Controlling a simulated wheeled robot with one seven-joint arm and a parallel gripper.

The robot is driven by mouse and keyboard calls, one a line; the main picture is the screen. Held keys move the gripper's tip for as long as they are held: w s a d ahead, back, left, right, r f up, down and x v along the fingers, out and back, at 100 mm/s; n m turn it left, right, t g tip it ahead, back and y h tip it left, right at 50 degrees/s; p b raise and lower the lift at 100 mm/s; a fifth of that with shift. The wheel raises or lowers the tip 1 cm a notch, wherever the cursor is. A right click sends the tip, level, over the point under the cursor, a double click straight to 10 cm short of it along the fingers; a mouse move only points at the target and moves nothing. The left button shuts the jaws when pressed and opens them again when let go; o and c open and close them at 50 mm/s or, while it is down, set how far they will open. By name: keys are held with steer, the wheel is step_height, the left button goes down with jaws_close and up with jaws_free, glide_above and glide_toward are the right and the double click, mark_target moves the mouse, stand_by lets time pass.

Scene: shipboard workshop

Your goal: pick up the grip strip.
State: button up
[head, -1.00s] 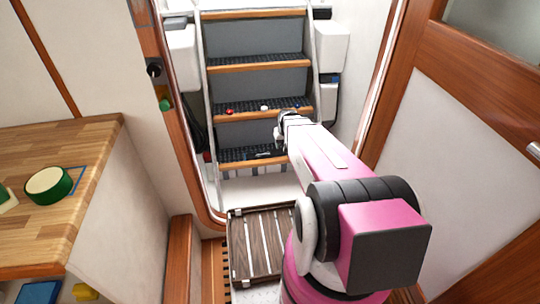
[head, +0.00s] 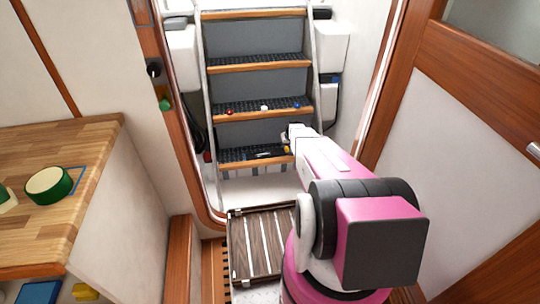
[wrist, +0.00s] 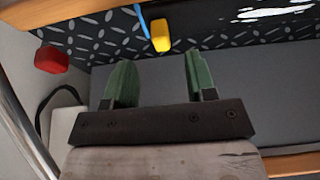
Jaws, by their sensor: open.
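A dark strip (head: 264,155), which looks like the grip strip, lies on the black tread of the lowest visible step, near its wooden edge. In the wrist view a black patch with bright white glare (wrist: 275,12), probably the same strip, is cut by the top edge at the right. My gripper (head: 285,139) is above the right part of that step, up and to the right of the strip. In the wrist view my gripper's green fingers (wrist: 155,62) are apart with nothing between them.
A thin blue item (wrist: 143,20) touches the yellow one. Small items, including a white one (head: 264,107), sit one step up. Stair rails and a grey riser (wrist: 260,90) bound the space.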

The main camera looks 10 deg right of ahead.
mark_target(287, 147)
steer(key=x, duration=0.5)
steer(key=shift+w+a, duration=0.1)
steer(key=shift+w, duration=0.15)
jaws_close()
